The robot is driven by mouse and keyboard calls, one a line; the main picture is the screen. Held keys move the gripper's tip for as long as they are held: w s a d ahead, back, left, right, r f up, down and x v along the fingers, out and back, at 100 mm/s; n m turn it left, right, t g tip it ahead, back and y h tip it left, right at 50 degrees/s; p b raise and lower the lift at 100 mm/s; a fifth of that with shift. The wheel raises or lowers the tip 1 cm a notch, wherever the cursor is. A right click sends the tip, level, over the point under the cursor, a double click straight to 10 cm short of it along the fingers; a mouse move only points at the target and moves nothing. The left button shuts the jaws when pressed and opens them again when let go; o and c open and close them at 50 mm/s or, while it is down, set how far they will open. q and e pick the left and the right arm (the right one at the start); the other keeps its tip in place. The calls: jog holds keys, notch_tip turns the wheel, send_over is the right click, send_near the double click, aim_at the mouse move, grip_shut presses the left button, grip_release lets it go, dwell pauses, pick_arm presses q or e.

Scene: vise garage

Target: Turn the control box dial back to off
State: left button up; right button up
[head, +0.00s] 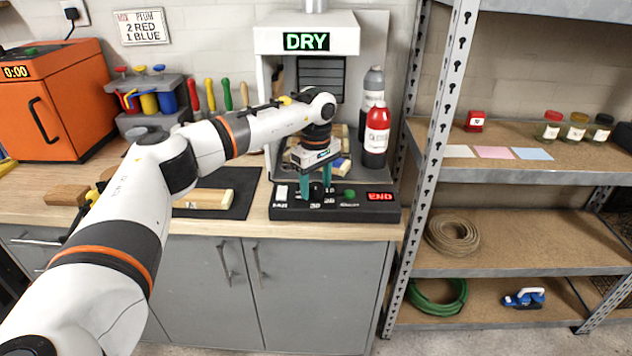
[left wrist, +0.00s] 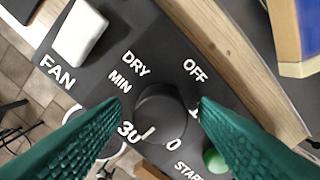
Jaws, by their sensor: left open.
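The black control box (head: 290,213) sits at the counter's front edge under the spray booth. Its dial (left wrist: 160,108) is a dark round knob in the left wrist view, with a white pointer mark at its lower edge, toward the side of the 30 label. The OFF label (left wrist: 195,70) is up and right of the knob. My left gripper (head: 316,188) points down over the box with teal fingers. In the left wrist view the open fingers (left wrist: 157,112) stand on either side of the dial; I cannot tell whether they touch it. In the head view they mostly hide the dial.
A white FAN switch (left wrist: 82,33) and a green START button (left wrist: 215,160) flank the dial. The box shows a red END display (head: 380,196); a green DRY sign (head: 306,41) hangs above. A red bottle (head: 376,138) stands behind the box. A metal shelf (head: 436,150) rises at right.

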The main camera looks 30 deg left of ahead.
pick_arm(q)
jog(key=c, duration=1)
jog(key=shift+o, duration=0.2)
